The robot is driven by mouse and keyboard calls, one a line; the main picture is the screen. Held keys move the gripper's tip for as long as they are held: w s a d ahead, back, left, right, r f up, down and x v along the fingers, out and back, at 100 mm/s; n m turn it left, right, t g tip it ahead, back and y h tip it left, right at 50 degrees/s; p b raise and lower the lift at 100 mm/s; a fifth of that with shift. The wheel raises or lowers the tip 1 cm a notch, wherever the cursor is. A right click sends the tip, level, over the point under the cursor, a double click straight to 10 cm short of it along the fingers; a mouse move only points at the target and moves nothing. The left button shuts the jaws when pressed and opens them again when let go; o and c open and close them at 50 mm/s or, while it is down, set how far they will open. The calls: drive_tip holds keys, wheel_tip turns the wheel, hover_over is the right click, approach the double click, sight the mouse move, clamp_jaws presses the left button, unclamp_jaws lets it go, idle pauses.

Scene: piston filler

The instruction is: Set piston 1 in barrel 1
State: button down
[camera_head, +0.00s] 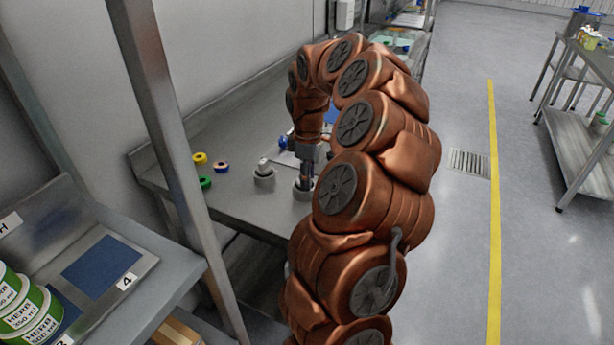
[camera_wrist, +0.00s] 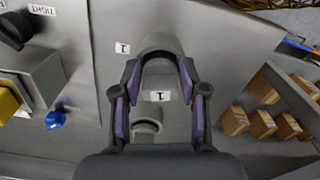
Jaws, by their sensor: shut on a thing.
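My gripper (camera_head: 307,160) points down over the steel bench, above a short round grey holder (camera_head: 303,190). In the wrist view its two fingers (camera_wrist: 159,80) are shut on a grey rounded part, which I take to be piston 1 (camera_wrist: 158,72). A label reading 1 (camera_wrist: 160,96) shows between the fingers, and another label 1 (camera_wrist: 122,47) lies left of them. A round grey part with a ring-shaped top (camera_wrist: 147,122) shows closer to the wrist. I cannot tell which round part is barrel 1, nor whether the piston is seated; the fingers and arm hide the contact.
A second grey holder (camera_head: 264,178) with a pale post stands left of my gripper. A steel upright (camera_head: 165,110) stands in front of the bench. Small brown boxes (camera_wrist: 262,124) sit right in the wrist view.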

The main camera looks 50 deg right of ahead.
idle(0.4)
drive_tip(key=shift+c, duration=0.7)
unclamp_jaws()
drive_tip(key=shift+r, duration=0.1)
wheel_tip(320, 180, up, 9)
drive_tip(key=p, duration=0.4)
idle(1.0)
idle(0.5)
